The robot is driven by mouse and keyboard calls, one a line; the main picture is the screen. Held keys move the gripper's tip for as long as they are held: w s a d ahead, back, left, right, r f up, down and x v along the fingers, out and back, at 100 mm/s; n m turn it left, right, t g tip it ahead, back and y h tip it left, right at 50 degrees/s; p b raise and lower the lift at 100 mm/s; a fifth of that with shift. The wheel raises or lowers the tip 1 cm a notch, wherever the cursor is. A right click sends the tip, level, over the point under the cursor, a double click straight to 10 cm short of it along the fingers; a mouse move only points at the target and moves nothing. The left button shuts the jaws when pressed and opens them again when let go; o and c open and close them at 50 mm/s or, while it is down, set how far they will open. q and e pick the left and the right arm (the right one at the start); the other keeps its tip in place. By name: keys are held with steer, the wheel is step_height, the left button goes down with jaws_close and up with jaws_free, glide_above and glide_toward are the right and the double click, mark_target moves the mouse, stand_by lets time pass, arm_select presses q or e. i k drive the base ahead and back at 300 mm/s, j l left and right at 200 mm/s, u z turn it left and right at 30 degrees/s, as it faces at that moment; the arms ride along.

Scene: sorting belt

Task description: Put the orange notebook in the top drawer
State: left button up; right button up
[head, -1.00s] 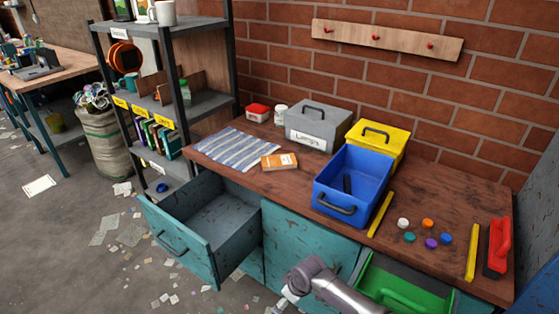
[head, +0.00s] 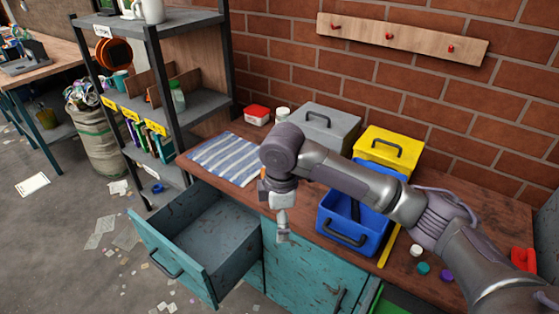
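The orange notebook (head: 262,188) is on the workbench just right of the striped cloth. Only a sliver of it shows beside my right wrist, and the rest is hidden. The teal top drawer (head: 208,238) at the left end of the bench is pulled out, and its visible inside is empty. My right arm reaches in from the right across the bench. My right gripper (head: 283,235) points down in front of the bench edge, right of the open drawer. Its fingers are too small to tell open from shut. My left gripper is out of view.
A blue bin (head: 338,239), a yellow box (head: 393,143) and a grey box (head: 330,126) stand on the bench behind or under my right arm. A striped cloth (head: 226,159) lies left. A shelf unit (head: 195,103) stands beyond the drawer.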

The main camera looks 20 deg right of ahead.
mark_target(221, 250)
steer(key=i+l, duration=0.2)
steer(key=i, duration=0.3)
steer(key=i+l, duration=0.25)
steer(key=i, duration=0.25)
